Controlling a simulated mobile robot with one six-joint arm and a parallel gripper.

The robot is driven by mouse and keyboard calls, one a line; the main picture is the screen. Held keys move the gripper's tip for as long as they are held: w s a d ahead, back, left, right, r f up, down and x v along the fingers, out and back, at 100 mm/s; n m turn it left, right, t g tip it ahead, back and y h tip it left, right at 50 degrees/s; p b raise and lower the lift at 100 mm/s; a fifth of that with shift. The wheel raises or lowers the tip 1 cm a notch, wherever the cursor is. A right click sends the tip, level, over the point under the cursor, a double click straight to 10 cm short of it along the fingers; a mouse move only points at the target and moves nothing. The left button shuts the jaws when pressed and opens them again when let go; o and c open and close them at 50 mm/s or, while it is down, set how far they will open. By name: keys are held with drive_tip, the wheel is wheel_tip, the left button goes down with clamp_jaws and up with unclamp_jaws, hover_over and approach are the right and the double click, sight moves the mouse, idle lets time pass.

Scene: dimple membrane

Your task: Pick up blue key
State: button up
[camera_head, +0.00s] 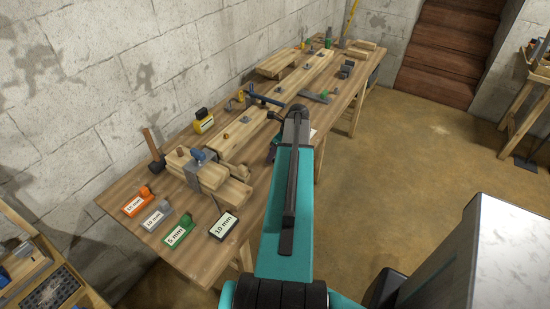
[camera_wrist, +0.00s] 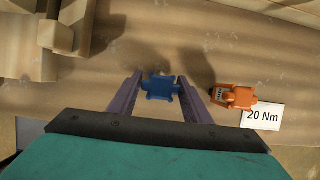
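The blue key (camera_wrist: 161,87) shows in the wrist view as a small dark blue piece with short lobes. My gripper (camera_wrist: 160,84) is open, with one purple finger on each side of the key. The key lies between the fingertips, close to both; I cannot tell whether they touch it. In the head view my arm hides the blue key and most of my gripper (camera_head: 272,153).
An orange key (camera_wrist: 233,97) and a white "20 Nm" label (camera_wrist: 263,116) lie right of my fingers. Wooden blocks (camera_wrist: 65,30) stand at upper left. The workbench (camera_head: 180,253) also bears a vise, labelled orange, grey and green pieces, and a "10 mm" label (camera_head: 223,225).

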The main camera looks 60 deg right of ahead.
clamp_jaws()
drive_tip(key=shift+r, duration=0.15)
drive_tip(key=shift+r+b, duration=0.7)
drive_tip(key=shift+r, duration=0.65)
drive_tip(key=shift+s+d+r, duration=0.1)
drive_tip(key=shift+s+r, duration=0.15)
drive_tip(key=shift+s, duration=0.05)
drive_tip(key=s+d+b, duration=0.1)
drive_tip(key=s+b, duration=0.1)
drive_tip(key=s, duration=0.5)
drive_tip(key=s+d+r+b, duration=0.1)
drive_tip(key=s+d+b, duration=0.1)
drive_tip(key=s, duration=0.6)
drive_tip(key=shift+r, duration=0.3)
